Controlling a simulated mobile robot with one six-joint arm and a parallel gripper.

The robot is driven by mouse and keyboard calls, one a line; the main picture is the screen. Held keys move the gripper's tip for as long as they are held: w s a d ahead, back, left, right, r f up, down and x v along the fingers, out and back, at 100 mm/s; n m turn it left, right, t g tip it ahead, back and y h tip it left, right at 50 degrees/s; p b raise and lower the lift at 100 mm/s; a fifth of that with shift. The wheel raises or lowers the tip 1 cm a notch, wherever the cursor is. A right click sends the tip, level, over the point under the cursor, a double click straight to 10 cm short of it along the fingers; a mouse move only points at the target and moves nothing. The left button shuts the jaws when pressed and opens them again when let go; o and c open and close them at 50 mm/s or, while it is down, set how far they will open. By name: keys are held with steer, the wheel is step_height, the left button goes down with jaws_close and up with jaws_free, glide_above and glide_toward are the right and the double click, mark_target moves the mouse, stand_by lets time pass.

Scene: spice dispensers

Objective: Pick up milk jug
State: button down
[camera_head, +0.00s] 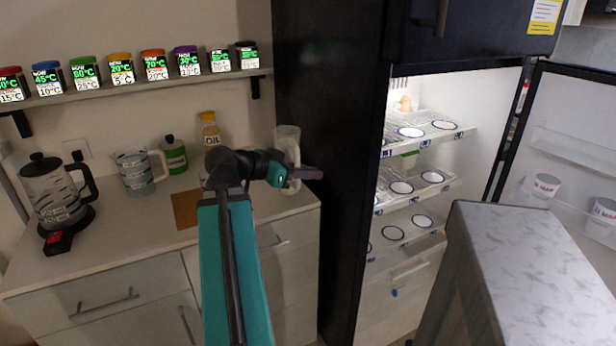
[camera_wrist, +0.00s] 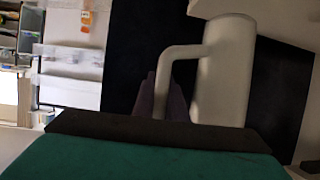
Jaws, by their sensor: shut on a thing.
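The milk jug (camera_head: 288,138) is a pale, whitish jug at the right end of the counter, beside the black fridge. It looks upright in the head view. My gripper (camera_head: 305,173) is at the jug, its dark purple fingers in front of the jug's lower part. In the wrist view the jug (camera_wrist: 228,70) shows its smooth body and a bent handle, and my gripper (camera_wrist: 166,100) is shut on that handle. The jug's base is partly hidden, and I cannot tell whether it touches the counter.
The fridge (camera_head: 325,100) stands close at the right, its lit shelves (camera_head: 410,185) holding ringed plates. An oil bottle (camera_head: 209,130), a green container (camera_head: 173,155), a measuring jug (camera_head: 136,175) and a kettle (camera_head: 52,190) stand left. Spice dispensers line a shelf (camera_head: 150,83) above.

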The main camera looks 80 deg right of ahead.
steer(key=shift+s+a+r+b, duration=0.1)
steer(key=shift+s+a+b, duration=0.3)
steer(key=shift+b, duration=0.75)
steer(key=shift+d, duration=0.1)
stand_by(0.6)
